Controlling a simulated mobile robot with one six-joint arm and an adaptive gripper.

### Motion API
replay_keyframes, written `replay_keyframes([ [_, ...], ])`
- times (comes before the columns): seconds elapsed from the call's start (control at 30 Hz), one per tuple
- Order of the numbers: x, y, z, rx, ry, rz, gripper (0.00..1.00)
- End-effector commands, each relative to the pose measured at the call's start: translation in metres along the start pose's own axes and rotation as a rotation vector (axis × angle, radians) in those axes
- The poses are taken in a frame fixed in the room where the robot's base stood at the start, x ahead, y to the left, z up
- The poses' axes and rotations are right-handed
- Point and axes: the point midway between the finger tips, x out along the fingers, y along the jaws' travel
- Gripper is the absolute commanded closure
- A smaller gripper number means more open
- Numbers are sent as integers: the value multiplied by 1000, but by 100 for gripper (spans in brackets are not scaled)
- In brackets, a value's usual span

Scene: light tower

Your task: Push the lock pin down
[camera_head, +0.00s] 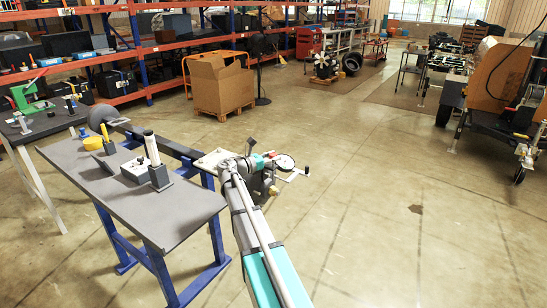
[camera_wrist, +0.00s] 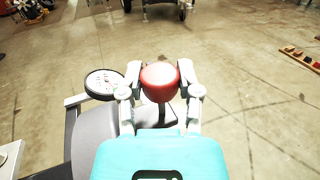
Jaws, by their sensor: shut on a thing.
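A red round knob (camera_wrist: 160,76) on a dark stem, apparently the head of the lock pin, is in the middle of the wrist view. My gripper (camera_wrist: 160,68) has one grey finger on each side of it and is shut on it. In the head view my gripper (camera_head: 258,160) is at the right end of the blue-legged workbench, over a dark mechanism (camera_head: 264,184). A bit of red (camera_head: 269,153) shows there; most of the knob and the pin below it is hidden by my gripper and arm.
A round white-faced disc (camera_wrist: 104,84) with a dark rim is close left of the knob. A crank handle (camera_head: 300,173) sticks out to the right. The grey workbench (camera_head: 185,214) holds small tools and a white-topped cylinder (camera_head: 152,149).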

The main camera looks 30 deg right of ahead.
Motion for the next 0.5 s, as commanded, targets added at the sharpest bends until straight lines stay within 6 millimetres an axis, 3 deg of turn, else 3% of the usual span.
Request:
replay_keyframes([
  [0.27,0,1,-3,0,-1,1,100],
  [0.5,0,1,-21,0,-1,1,100],
])
